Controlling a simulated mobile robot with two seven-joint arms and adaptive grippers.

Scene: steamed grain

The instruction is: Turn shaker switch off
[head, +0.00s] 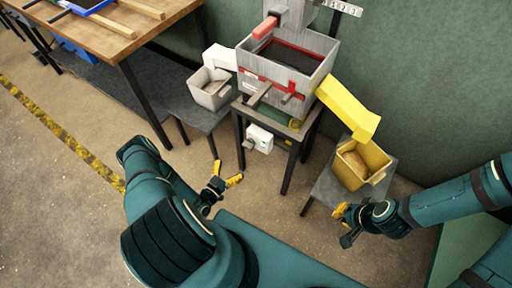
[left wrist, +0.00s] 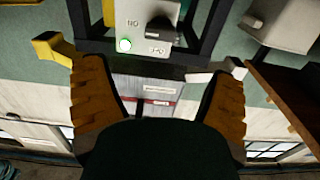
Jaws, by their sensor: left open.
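The shaker's switch box (head: 260,139) is a small white box mounted low on the dark stand's frame. Its dark rotary switch (head: 249,145) sticks out toward the left. In the left wrist view, the box (left wrist: 135,14) is upside down at top centre, with the dark switch knob (left wrist: 161,28) and a lit green lamp (left wrist: 124,45).
The grey shaker (head: 257,70) stands on the dark stand, with a yellow chute (head: 347,106) over a yellow bin (head: 350,178). A grey bin (head: 208,94) sits at left on a low bench. A wooden table (head: 120,35) is upper left. Floor before the stand is clear.

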